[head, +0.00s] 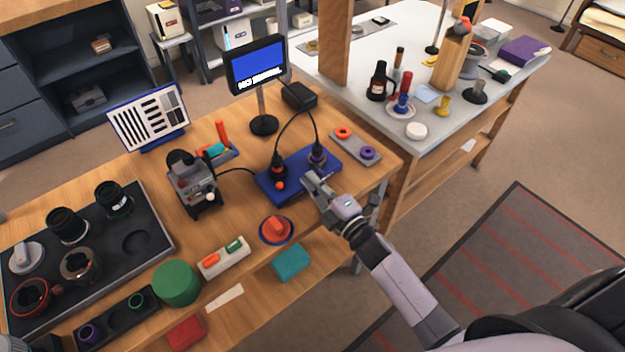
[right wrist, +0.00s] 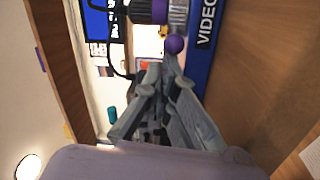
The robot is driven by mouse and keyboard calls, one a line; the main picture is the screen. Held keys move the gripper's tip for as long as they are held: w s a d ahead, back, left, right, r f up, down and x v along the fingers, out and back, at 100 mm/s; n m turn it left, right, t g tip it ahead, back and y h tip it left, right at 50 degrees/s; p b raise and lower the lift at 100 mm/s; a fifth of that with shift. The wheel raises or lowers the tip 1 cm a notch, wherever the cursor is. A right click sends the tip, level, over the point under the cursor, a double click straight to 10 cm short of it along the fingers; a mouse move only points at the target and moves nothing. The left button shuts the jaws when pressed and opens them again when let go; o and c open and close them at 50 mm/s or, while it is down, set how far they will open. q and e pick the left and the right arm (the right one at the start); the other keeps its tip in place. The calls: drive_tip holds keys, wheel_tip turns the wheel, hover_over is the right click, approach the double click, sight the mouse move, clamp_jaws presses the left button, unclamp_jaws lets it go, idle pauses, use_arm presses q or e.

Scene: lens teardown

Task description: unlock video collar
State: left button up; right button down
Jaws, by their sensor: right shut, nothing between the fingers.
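The blue connector panel (head: 284,190) lies on the wooden bench, with two cabled plugs standing on it. The right plug (head: 317,155), with a purple ring, is the video one; the right wrist view shows the panel's "VIDEO" label (right wrist: 207,22). There a metal collar part (right wrist: 178,18) ends in a purple ball (right wrist: 174,44). My right gripper (head: 309,179) is shut and empty at the panel's front right edge. In the right wrist view its fingertips (right wrist: 162,72) are close to the purple ball; I cannot tell whether they touch. My left gripper is not in view.
The left plug (head: 278,168) has an orange ball (head: 280,185) in front. A grey plate (head: 356,146) with orange and purple rings lies right of the panel. A monitor (head: 256,66) stands behind. An orange knob (head: 276,229) sits in front. Bare wood lies around the panel.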

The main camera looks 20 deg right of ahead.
drive_tip(key=shift+s+d+n+y, duration=0.1)
drive_tip(key=shift+d+n+y, duration=0.25)
drive_tip(key=shift+n+y, duration=0.25)
drive_tip(key=shift+s+d+n+g+y, duration=0.1)
drive_tip(key=shift+d+n+g+y, duration=0.35)
drive_tip(key=shift+g+y, duration=0.35)
drive_tip(key=shift+d+f+n+g+y+b, duration=0.1)
drive_tip(key=shift+d+n+g+y+b, duration=0.3)
drive_tip(key=shift+y, duration=0.2)
drive_tip(key=shift+d+f+n+g+y+b, duration=0.1)
drive_tip(key=shift+d+n+g+y+b, duration=0.15)
drive_tip(key=shift+n+y, duration=0.3)
drive_tip(key=d+n+g+y+b, duration=0.1)
drive_tip(key=g+y+b, duration=0.1)
drive_tip(key=d+n+g+y+b, duration=0.1)
drive_tip(key=n+y+b, duration=0.1)
drive_tip(key=shift+d+g, duration=0.15)
drive_tip(key=shift+g, duration=0.2)
drive_tip(key=shift+d+b, duration=0.2)
drive_tip(key=shift+b, duration=0.2)
drive_tip(key=shift+d+r, duration=0.15)
drive_tip(key=shift+d, duration=0.2)
drive_tip(key=shift+r, duration=0.1)
drive_tip(key=shift+d, duration=0.1)
